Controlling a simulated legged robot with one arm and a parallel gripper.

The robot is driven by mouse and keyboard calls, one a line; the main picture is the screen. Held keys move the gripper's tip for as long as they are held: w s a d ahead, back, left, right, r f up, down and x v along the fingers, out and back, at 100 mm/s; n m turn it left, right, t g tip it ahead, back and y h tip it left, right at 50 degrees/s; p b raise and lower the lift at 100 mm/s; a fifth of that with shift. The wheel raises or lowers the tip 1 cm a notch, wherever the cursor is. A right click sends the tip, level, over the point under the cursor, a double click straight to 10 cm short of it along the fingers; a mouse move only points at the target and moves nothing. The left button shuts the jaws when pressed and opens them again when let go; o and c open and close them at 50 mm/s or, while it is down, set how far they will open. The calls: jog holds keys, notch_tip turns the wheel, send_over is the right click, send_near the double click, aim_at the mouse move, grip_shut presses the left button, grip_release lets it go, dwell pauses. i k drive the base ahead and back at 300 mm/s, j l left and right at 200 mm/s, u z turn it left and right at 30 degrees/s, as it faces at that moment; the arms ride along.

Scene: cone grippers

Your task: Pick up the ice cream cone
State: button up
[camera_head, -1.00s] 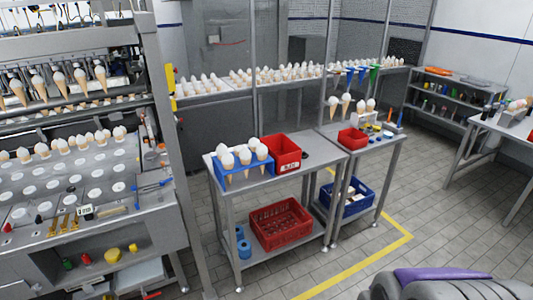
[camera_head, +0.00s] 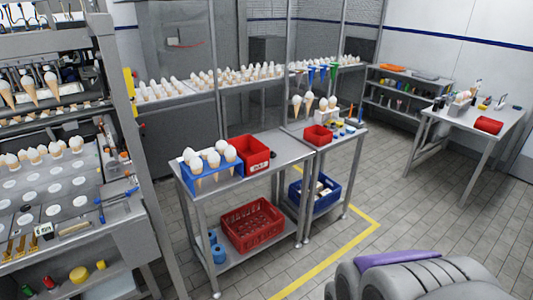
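Several ice cream cones (camera_head: 214,160) with white tops stand upright in a blue holder (camera_head: 205,187) on the left part of a grey metal table. More cones (camera_head: 308,104) show at the smaller table to the right, and long rows of cones (camera_head: 240,76) line a conveyor behind. Cones also hang and lie in the machine (camera_head: 28,90) at the left.
A red bin (camera_head: 253,153) stands beside the blue holder. A red crate (camera_head: 252,226) and blue rolls (camera_head: 217,250) sit on the lower shelf. A blue crate (camera_head: 314,192) is under the smaller table. A white table (camera_head: 470,118) stands at right. Tiled floor (camera_head: 410,200) between is clear.

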aim_at(230, 152)
jog(key=i+z, duration=0.1)
jog(key=z, duration=0.4)
jog(key=i+j+z, duration=0.3)
jog(key=j, duration=0.3)
jog(key=i+j+z, duration=0.3)
jog(key=j, duration=0.35)
jog(key=i+j+z, duration=0.15)
jog(key=j, duration=0.25)
jog(key=i+j, duration=0.15)
jog(key=j, duration=0.2)
jog(key=i+j, duration=0.15)
jog(key=j, duration=0.2)
jog(key=i+j, duration=0.15)
jog(key=j, duration=0.15)
